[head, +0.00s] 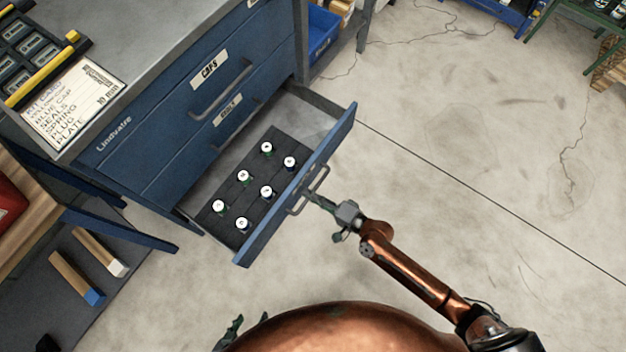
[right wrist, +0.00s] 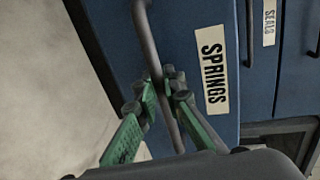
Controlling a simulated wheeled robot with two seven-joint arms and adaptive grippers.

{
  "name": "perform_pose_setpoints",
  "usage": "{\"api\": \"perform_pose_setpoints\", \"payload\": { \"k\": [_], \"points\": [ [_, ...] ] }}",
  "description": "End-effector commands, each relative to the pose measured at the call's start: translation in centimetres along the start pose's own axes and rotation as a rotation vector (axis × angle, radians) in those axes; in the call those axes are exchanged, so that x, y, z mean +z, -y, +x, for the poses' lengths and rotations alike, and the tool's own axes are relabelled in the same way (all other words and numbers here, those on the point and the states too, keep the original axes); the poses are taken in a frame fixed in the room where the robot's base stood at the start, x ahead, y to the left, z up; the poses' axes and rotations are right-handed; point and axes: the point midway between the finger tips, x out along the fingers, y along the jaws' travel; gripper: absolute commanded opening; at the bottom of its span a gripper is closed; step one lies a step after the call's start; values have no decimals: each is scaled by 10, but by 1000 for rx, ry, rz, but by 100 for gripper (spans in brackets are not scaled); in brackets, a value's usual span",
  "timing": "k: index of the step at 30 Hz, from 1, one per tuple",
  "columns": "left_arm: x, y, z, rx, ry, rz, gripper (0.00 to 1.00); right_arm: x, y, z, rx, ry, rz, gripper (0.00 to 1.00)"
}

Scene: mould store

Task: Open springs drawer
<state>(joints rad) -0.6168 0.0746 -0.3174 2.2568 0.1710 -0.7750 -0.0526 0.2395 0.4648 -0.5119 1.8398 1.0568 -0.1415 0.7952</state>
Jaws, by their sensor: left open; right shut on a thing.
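The springs drawer (head: 262,236) is the lowest drawer of the blue cabinet and stands pulled well out. Its white SPRINGS label (right wrist: 213,70) shows in the right wrist view. A dark insert (head: 226,187) inside it holds several white-topped round pieces. My right gripper (head: 310,197) is shut on the drawer's bar handle (head: 318,178). The right wrist view shows its green fingers (right wrist: 172,85) on either side of the handle bar (right wrist: 152,45). My left gripper (head: 232,330) is open and empty at the bottom edge, partly hidden by my own body.
The caps drawer (head: 180,85) and the drawer below it are shut. A kit card (head: 72,108) lies on the cabinet top. A blue bin (head: 320,30) stands behind the cabinet. The floor right of the drawer is clear.

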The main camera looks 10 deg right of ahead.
Motion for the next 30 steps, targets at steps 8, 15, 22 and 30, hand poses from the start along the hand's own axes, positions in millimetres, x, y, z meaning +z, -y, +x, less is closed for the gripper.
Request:
{"api": "perform_pose_setpoints", "payload": {
  "k": [8, 15, 22, 30],
  "points": [
    [1, -1, 1, 2, -1, 0, 54, 3, -2, -1, 5, 7, -1, 0],
    [3, -1, 1, 1, 3, 0, 54, 2, -2, -1, 4, 6, -1, 15],
    [4, 0, 1, 1, 6, 1, 54, 2, -1, -1, 2, 4, -1, 16],
    [5, 0, 0, 0, 9, 1, 54, 1, -2, -22, 5, 4, -3, 16]
  ]
}}
